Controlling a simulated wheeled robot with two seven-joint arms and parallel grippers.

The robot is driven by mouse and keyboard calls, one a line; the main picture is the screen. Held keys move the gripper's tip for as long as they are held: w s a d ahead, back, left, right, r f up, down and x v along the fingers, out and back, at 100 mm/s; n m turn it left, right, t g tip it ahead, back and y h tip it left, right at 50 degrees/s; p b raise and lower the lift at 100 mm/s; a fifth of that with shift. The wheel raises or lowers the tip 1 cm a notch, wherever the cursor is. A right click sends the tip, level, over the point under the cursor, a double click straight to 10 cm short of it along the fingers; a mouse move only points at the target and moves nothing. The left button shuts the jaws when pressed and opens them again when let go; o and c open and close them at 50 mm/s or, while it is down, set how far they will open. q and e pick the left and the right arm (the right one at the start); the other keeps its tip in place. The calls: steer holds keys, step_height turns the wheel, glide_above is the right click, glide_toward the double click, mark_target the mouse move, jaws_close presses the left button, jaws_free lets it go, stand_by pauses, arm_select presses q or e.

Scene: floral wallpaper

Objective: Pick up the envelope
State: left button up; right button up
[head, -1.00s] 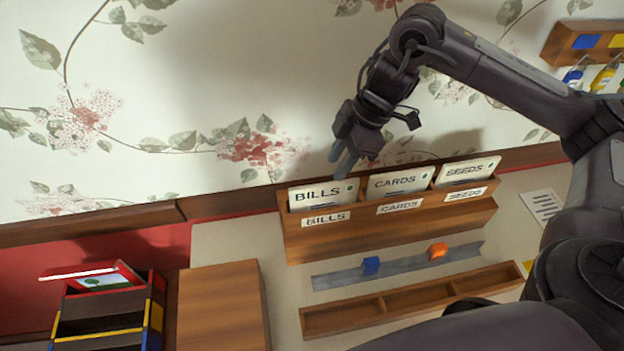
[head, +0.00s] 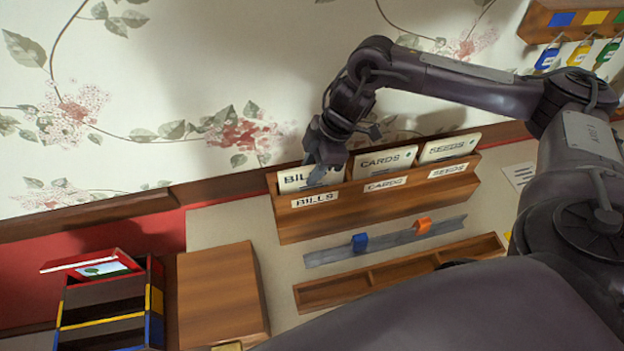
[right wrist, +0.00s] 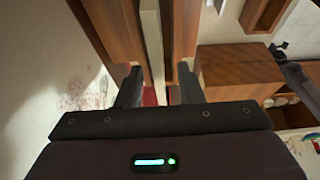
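Three cream envelopes stand in a wooden letter rack: one marked BILLS (head: 297,179), one marked CARDS (head: 385,162), one marked SEEDS (head: 450,147). My right gripper (head: 321,172) is at the BILLS slot, its fingers low in front of that envelope and hiding part of it. In the right wrist view, my right gripper (right wrist: 159,88) has its fingers apart, with the pale upper edge of an envelope (right wrist: 151,45) between them. I cannot tell whether either finger touches it. A dark shape at the right of the wrist view may be my left gripper (right wrist: 279,49); its fingers are unclear.
The wooden rack (head: 377,201) stands against the floral wall. In front lie a grey rail (head: 390,241) with blue and orange blocks and a shallow wooden tray (head: 400,273). A wooden box (head: 220,295) and a coloured drawer stack (head: 105,310) stand left.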

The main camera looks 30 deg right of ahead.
steer(key=shift+f, duration=0.25)
stand_by(0.3)
steer(key=shift+c, duration=0.4)
jaws_close()
